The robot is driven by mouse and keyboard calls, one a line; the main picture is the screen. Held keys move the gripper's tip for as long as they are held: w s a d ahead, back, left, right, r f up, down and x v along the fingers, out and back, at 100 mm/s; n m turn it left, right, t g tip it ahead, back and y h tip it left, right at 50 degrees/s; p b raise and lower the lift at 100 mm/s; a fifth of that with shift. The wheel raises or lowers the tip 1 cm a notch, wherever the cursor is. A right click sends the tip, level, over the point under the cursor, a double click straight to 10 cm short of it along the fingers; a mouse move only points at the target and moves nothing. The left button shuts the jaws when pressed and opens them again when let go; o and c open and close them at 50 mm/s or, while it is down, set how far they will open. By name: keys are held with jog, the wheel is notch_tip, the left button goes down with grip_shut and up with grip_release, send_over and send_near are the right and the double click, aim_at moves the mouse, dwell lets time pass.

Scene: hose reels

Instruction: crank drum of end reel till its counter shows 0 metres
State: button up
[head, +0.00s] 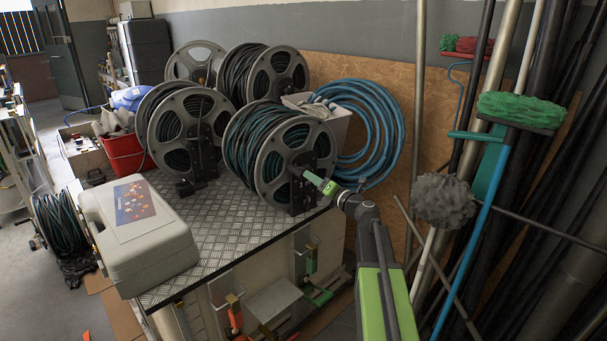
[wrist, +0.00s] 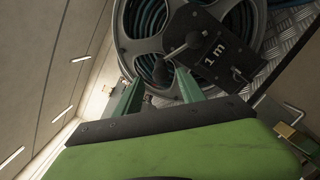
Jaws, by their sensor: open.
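The end reel (head: 272,158) stands at the front right of the metal-topped bench, wound with dark green hose. It fills the top of the wrist view, where its grey drum rim (wrist: 127,40) shows. A black plate on it bears the counter (wrist: 214,52), which reads "1 m", tilted in the picture. A dark crank knob (wrist: 162,72) sits at the end of a short crank arm beside the plate. My gripper (head: 308,177) is open in front of this reel. In the wrist view its green fingers (wrist: 157,80) are either side of the knob; I cannot tell whether they touch it.
Several other reels (head: 187,130) stand behind and left on the bench (head: 215,215). A grey case (head: 140,235) lies at the bench's left front. A blue hose coil (head: 372,125) hangs behind; brooms and poles (head: 490,170) crowd the right side.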

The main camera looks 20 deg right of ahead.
jog(key=v, duration=0.7)
jog(key=shift+s+d, duration=0.1)
jog(key=shift+s, duration=0.05)
